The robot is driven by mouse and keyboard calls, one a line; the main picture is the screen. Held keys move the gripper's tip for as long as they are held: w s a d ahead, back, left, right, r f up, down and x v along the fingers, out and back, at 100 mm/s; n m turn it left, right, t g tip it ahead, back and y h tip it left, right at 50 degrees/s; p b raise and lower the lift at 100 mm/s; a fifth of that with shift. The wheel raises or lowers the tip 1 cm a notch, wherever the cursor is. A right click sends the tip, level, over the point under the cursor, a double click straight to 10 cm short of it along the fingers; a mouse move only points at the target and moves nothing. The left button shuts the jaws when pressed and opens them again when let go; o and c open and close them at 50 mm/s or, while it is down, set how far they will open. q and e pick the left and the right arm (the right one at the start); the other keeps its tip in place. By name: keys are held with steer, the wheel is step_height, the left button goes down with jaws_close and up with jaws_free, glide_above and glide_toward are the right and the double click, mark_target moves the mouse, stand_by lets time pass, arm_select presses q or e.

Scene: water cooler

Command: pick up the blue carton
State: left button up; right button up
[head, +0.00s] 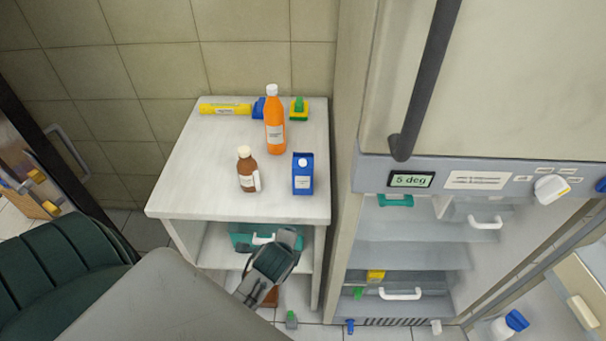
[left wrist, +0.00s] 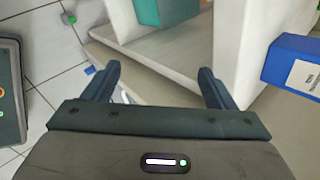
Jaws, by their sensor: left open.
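The blue carton (head: 303,175) stands upright on the white cabinet top near its front right corner, with a white cap and a white label. It also shows at the right edge of the left wrist view (left wrist: 293,65), cut off by the frame. My left gripper (head: 272,262) is in front of the cabinet, below the top's front edge and left of the carton. In the left wrist view its fingers (left wrist: 158,85) are apart with nothing between them, and the carton lies outside them to the right. My right gripper is not in view.
On the cabinet top (head: 190,185) stand a brown bottle (head: 247,172) left of the carton and an orange bottle (head: 274,125) behind. A yellow tube (head: 225,109) lies at the back. A teal box (head: 245,237) sits on the shelf below. An open fridge (head: 410,250) stands to the right.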

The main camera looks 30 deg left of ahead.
arm_select(q)
step_height(320, 180, up, 6)
steer(key=w+f+m, duration=0.1)
steer(key=m, duration=0.1)
steer(key=m+t+y+p, duration=0.1)
steer(key=m+t+y, duration=0.25)
steer(key=m, duration=0.95)
glide_toward(302, 177)
steer(key=x, duration=0.4)
steer(key=shift+h, duration=0.25)
steer(key=p+x, duration=0.1)
steer(key=x, duration=0.3)
steer(key=shift+a+f, duration=0.2)
steer(key=shift+a, duration=0.1)
steer(key=shift+w+a+f+p, duration=0.2)
steer(key=shift+w+p, duration=0.1)
steer(key=shift+w, duration=0.1)
steer(key=p+x, duration=0.1)
steer(key=x, duration=0.3)
steer(key=shift+w+d+f, duration=0.1)
steer(key=shift+w+f, duration=0.05)
steer(key=shift+f, duration=0.1)
steer(key=shift+c, duration=1.3)
steer(key=c, duration=1)
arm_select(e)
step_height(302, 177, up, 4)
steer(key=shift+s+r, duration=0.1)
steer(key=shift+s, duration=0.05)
